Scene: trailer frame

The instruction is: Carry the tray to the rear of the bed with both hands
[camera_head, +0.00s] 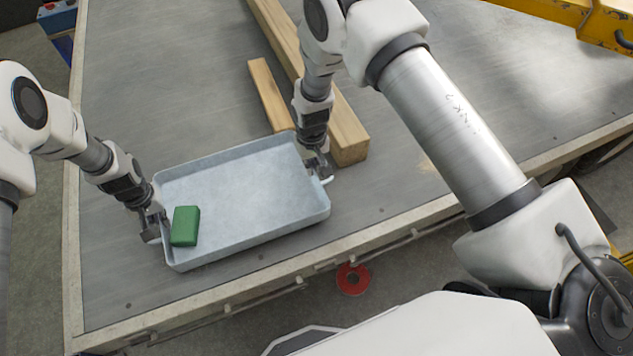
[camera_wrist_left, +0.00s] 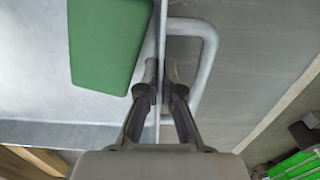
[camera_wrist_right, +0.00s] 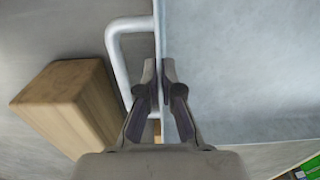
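The light blue-grey tray (camera_head: 245,195) is at the near edge of the bed (camera_head: 180,100), and I cannot tell whether it touches the bed. A green block (camera_head: 185,226) lies inside its left end. My left gripper (camera_head: 158,230) is shut on the tray's left end wall. The left wrist view shows its fingers (camera_wrist_left: 161,75) on either side of that wall, beside the handle (camera_wrist_left: 212,60). My right gripper (camera_head: 318,168) is shut on the right end wall. The right wrist view shows its fingers (camera_wrist_right: 159,72) pinching the wall near the white handle (camera_wrist_right: 118,60).
A long wooden beam (camera_head: 348,135) and a shorter wooden piece (camera_head: 268,92) lie just beyond the tray's right end. The bed is bare to the upper left and right. A red round object (camera_head: 353,279) is below the near edge. Yellow equipment (camera_head: 560,15) stands at the upper right.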

